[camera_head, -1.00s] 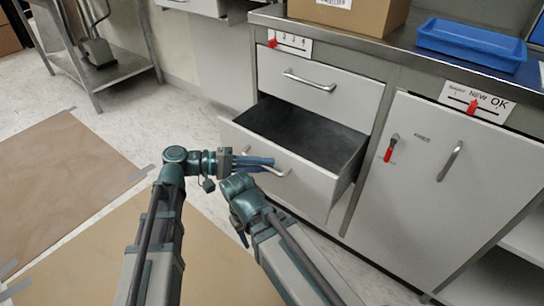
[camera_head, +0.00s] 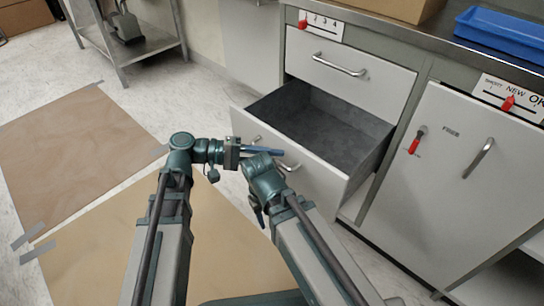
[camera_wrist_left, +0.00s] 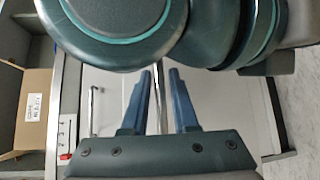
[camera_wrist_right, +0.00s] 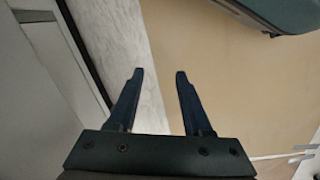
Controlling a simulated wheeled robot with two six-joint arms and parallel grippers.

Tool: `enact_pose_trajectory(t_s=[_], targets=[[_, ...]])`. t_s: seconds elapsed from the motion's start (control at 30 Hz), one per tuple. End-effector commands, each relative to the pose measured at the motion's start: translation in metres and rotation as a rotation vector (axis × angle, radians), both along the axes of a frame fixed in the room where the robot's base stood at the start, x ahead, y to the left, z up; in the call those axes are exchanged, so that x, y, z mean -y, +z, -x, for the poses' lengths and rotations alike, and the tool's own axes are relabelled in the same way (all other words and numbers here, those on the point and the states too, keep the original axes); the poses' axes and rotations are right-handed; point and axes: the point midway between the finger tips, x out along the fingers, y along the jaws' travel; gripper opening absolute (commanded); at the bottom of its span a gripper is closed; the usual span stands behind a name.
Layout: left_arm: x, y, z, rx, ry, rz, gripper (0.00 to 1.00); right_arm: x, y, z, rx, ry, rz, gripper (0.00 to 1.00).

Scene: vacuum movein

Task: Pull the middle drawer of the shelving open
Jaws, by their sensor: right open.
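The middle drawer (camera_head: 318,188) of the grey shelving stands pulled well out in the head view, and its dark inside is empty. My left gripper (camera_head: 264,151) is at the drawer's bar handle (camera_head: 289,166). In the left wrist view the handle (camera_wrist_left: 158,100) lies between the two blue fingers (camera_wrist_left: 160,72), which are closed in around it. My right arm hangs in front of the drawer, with its gripper (camera_head: 257,214) pointing down. In the right wrist view its fingers (camera_wrist_right: 159,72) are apart with nothing between them.
The closed top drawer (camera_head: 350,75) is above, and a closed cupboard door (camera_head: 465,170) with a red-tagged lock is to the right. A blue tray (camera_head: 500,35) and a cardboard box (camera_head: 390,8) stand on the worktop. Brown sheets (camera_head: 75,145) cover the floor at left.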

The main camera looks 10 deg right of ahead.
Motion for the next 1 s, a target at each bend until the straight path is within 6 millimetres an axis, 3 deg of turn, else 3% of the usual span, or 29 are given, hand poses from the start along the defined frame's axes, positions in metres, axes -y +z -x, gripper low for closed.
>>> enact_pose_trajectory(t_s=[0.23,0.37,0.8,1.0], targets=[[-0.001,0.001,0.0,0.0,0.0,0.001,0.27,0.0,0.0,0.0,0.0,0.0,0.0,0.5],[-0.01,0.003,-0.002,0.0,0.002,0.001,0.27,0.0,0.002,0.0,0.0,0.0,0.0,0.5],[-0.099,0.016,-0.015,0.0,0.004,0.0,0.27,0.0,0.016,0.0,-0.001,0.0,0.0,0.5],[-0.125,0.019,-0.018,0.0,0.001,0.001,0.27,0.0,0.019,0.0,-0.001,0.0,0.0,0.5]])
